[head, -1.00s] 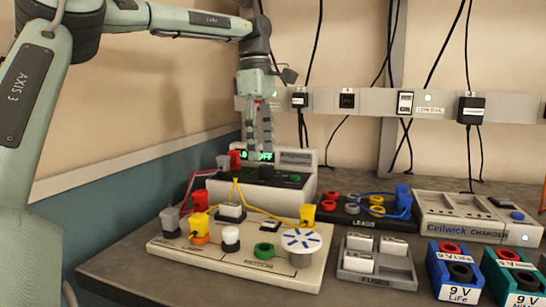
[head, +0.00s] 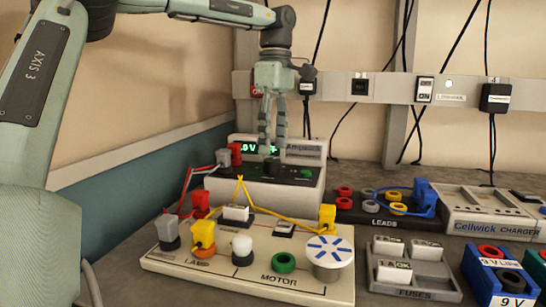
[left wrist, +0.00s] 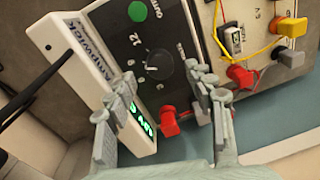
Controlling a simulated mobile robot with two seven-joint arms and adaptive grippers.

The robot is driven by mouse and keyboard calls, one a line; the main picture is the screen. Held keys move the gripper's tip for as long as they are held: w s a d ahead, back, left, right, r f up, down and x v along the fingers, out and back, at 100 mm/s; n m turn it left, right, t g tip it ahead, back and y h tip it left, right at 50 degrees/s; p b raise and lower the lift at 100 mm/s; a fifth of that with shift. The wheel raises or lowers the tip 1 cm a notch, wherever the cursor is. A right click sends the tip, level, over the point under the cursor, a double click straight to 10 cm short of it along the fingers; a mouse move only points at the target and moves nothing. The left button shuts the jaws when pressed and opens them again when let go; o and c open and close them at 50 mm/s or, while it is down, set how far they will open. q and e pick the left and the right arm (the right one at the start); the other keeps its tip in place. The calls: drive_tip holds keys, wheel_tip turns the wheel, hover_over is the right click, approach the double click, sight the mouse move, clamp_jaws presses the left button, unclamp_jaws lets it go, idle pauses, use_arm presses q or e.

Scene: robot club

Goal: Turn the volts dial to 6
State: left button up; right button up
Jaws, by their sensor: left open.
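The volts dial is a black round knob (left wrist: 159,65) on the sloped front of the white Ampwick power supply (left wrist: 75,60); the number 12 is legible beside it in the left wrist view. I cannot tell its pointer's setting. In the head view the power supply (head: 250,190) stands at the back left, and the dial (head: 271,168) is partly hidden behind my fingers. My left gripper (head: 273,146) is open, pointing down just above the dial, apparently not touching it. In the left wrist view the gripper (left wrist: 152,98) has its fingers apart, with the green display (left wrist: 142,117) between them.
Red and grey plugs (head: 229,154) with wires stick out at the supply's left. A motor board (head: 200,265) with lamp and yellow clips lies in front. Leads tray (head: 345,216), fuses tray (head: 440,270) and charger (head: 480,225) are to the right.

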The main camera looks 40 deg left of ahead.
sight(272, 160)
use_arm(q)
wheel_tip(272, 160, down, 2)
drive_tip(key=shift+s+f, duration=0.1)
drive_tip(key=shift+f, duration=0.65)
use_arm(e)
drive_tip(key=shift+w+r, duration=0.15)
drive_tip(key=shift+r, duration=0.45)
use_arm(q)
drive_tip(key=shift+c, duration=0.3)
drive_tip(key=c, duration=1.1)
use_arm(e)
drive_tip(key=shift+a, duration=0.1)
